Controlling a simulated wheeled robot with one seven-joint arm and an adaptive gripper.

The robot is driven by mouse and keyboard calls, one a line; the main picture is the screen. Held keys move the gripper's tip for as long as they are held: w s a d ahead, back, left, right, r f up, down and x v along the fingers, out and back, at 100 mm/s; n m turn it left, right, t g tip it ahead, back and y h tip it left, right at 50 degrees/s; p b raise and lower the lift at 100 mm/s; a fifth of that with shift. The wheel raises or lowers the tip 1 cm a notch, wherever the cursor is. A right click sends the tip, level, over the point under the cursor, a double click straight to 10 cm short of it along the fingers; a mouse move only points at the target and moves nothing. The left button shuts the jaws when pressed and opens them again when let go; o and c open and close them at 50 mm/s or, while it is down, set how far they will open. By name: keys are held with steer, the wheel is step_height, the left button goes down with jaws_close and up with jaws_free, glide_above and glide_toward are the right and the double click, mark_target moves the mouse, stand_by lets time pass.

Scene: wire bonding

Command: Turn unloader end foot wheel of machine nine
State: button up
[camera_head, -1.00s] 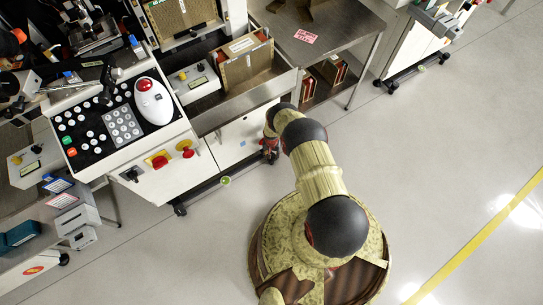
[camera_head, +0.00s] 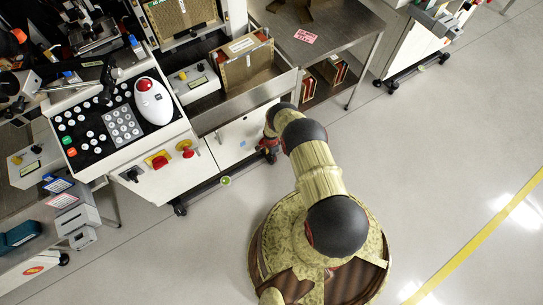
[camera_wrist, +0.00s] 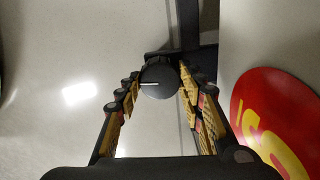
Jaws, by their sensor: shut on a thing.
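The foot wheel (camera_wrist: 158,84) is a dark round knob with a white line across its face, seen in the wrist view near the top centre. My gripper (camera_wrist: 157,92) has its two fingers on either side of the knob and is shut on it. The white line lies nearly level in the wrist view. In the head view my gripper (camera_head: 268,153) is low beside the end of the white machine cabinet (camera_head: 236,134), partly hidden by my arm. The held wheel cannot be made out there.
A red and yellow round logo (camera_wrist: 270,120) is on the panel right of my fingers. A dark bar runs behind the wheel. A steel table (camera_head: 335,30) stands behind my arm. Another foot (camera_head: 180,209) is at the cabinet's left. The grey floor (camera_head: 430,140) is open to the right.

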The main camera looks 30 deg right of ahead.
steer(key=shift+m, duration=1.9)
steer(key=o, duration=1.1)
steer(key=shift+c, duration=0.2)
steer(key=shift+o, duration=0.5)
